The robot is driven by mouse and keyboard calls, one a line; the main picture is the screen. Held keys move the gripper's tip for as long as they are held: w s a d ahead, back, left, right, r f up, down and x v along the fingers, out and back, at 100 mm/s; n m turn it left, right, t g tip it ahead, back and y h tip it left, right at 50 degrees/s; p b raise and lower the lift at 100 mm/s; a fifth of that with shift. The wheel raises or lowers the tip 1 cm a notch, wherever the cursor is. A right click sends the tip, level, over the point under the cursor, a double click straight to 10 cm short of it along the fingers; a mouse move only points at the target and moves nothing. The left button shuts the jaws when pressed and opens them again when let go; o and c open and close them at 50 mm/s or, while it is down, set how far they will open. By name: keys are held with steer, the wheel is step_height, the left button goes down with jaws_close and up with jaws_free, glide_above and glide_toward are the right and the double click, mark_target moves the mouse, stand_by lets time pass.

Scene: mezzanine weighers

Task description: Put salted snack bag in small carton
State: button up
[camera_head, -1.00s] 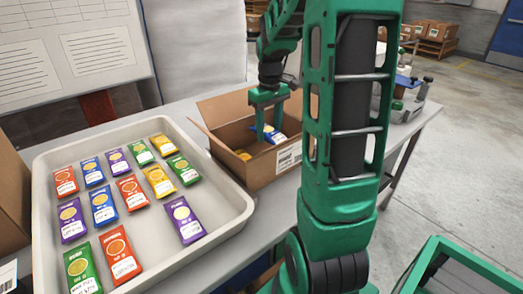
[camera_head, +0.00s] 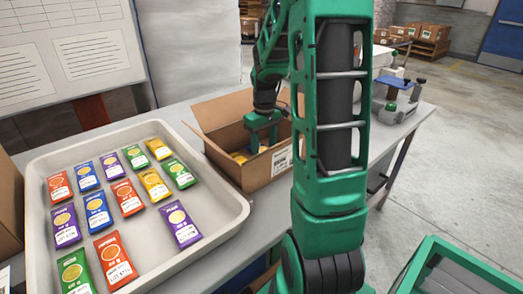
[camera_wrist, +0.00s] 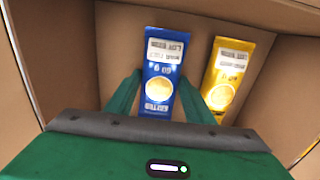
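The small carton (camera_head: 258,176) stands open on the table, right of the tray. My gripper (camera_head: 262,146) reaches down into it. In the wrist view, my two fingers lie along the sides of a blue snack bag (camera_wrist: 161,75), close against its edges, low inside the carton. Its upside-down lettering is hard to read; I take it to be the salted bag. A yellow snack bag (camera_wrist: 228,75) lies just right of it in the carton. Whether the blue bag rests on the carton floor is hard to tell.
A pale tray (camera_head: 236,214) with rows of red, blue, purple, green and yellow bags fills the table's left. A scale (camera_head: 396,108) stands farther right on the table. A green crate (camera_head: 450,262) is at the lower right. The carton's flaps are spread outward.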

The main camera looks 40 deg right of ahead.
steer(key=o, duration=0.3)
step_height(320, 180, up, 12)
steer(key=shift+r, duration=0.15)
stand_by(0.4)
stand_by(0.5)
